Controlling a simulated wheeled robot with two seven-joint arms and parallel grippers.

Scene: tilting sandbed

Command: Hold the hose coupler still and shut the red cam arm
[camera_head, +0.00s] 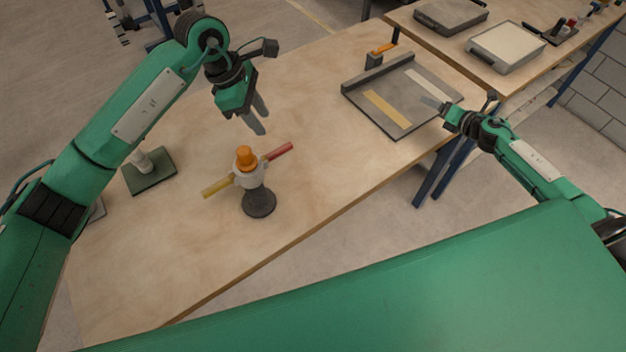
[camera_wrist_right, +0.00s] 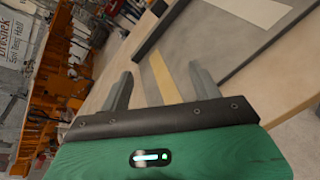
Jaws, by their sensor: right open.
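The hose coupler (camera_head: 246,179) stands upright on a round dark base (camera_head: 259,204) on the wooden table, with an orange plug (camera_head: 246,158) in its top. Its red cam arm (camera_head: 279,151) sticks out to the right and slightly up. A yellow cam arm (camera_head: 216,187) sticks out to the left and slightly down. My left gripper (camera_head: 261,120) is above and behind the coupler, its fingers apart, pointing down and touching nothing. My right gripper (camera_head: 432,103) is far to the right, at the grey tray's near right edge. The right wrist view (camera_wrist_right: 160,80) shows it open and empty.
A grey tray (camera_head: 357,85) with yellow and pale strips lies at the table's right end. A green plate with a pale post (camera_head: 140,160) stands at the left. A second table (camera_head: 440,45) holds grey boxes. The table (camera_head: 310,200) is clear around the coupler.

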